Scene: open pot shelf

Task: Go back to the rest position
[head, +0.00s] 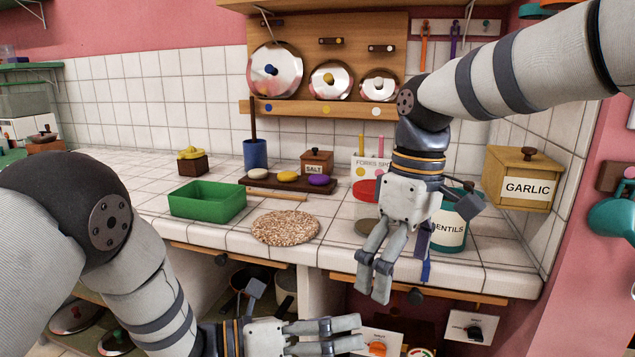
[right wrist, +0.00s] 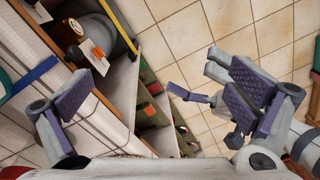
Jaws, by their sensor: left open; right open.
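My left gripper (head: 350,335) is low at the bottom middle of the head view, in front of the lower shelf. Its fingers point right, open and empty. My right gripper (head: 376,268) hangs fingers down in front of the counter's front edge, left of the teal lentils canister (head: 448,238). It is open with nothing between its fingers. In the right wrist view its purple finger pads (right wrist: 150,120) are spread wide on both sides of the picture. Part of the canister is hidden behind my right wrist.
The tiled counter (head: 345,255) holds a green tray (head: 207,200), a round woven mat (head: 285,228), a salt box (head: 317,161) and a dark board (head: 262,187). A garlic box (head: 522,178) is on the right wall. Lids (head: 274,70) stand on the wall rack. Open shelves lie below the counter.

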